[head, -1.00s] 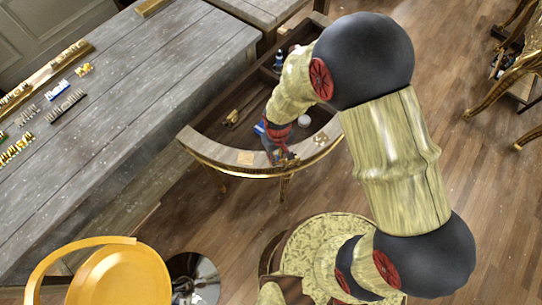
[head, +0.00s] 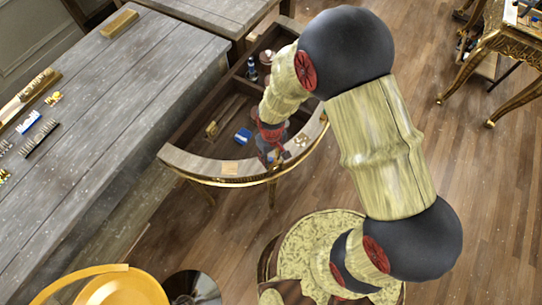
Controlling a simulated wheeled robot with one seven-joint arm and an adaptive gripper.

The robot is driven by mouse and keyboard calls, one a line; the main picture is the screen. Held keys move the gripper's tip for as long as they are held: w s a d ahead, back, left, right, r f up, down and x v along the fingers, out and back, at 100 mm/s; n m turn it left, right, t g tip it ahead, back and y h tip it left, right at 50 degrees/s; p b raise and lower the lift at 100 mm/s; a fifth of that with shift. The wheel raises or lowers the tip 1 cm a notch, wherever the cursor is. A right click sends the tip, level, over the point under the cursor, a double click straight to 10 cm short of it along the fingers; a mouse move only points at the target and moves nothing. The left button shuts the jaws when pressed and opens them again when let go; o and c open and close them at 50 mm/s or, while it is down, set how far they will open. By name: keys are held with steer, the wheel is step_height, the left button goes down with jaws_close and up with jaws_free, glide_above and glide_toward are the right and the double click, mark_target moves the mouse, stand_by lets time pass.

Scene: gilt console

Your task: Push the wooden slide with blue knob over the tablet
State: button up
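The gilt console (head: 180,163) is a half-round table with a dark sunken top and a pale curved rim. A small blue piece (head: 243,136) lies in its recess, just left of my gripper (head: 273,154); I cannot tell whether it is the slide's knob. A small tan square (head: 230,167) sits on the front rim; I cannot tell whether it is the tablet. No wooden slide can be clearly made out. My gripper points down over the front right of the recess. Its fingers are small and dark, and their opening cannot be read.
A brass-coloured block (head: 212,129) and a dark blue bottle (head: 251,68) stand in the recess. A long grey table (head: 120,90) with small items is at left. A yellow chair (head: 115,290) is at the lower left. A gilt table (head: 510,50) is at upper right.

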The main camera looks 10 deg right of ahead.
mark_target(272, 159)
step_height(272, 159, up, 12)
stand_by(0.7)
stand_by(0.5)
steer(key=s+d+r+m+t+b, duration=0.2)
steer(key=s+d+r, duration=0.4)
steer(key=r, duration=0.5)
steer(key=s+d+r+m+t+b, duration=0.3)
steer(key=s+d+r, duration=0.3)
steer(key=r, duration=0.5)
steer(key=shift+d+m+t+b, duration=0.3)
steer(key=shift+d+m+b, duration=0.2)
steer(key=shift+d, duration=0.2)
steer(key=shift+s, duration=0.1)
stand_by(0.4)
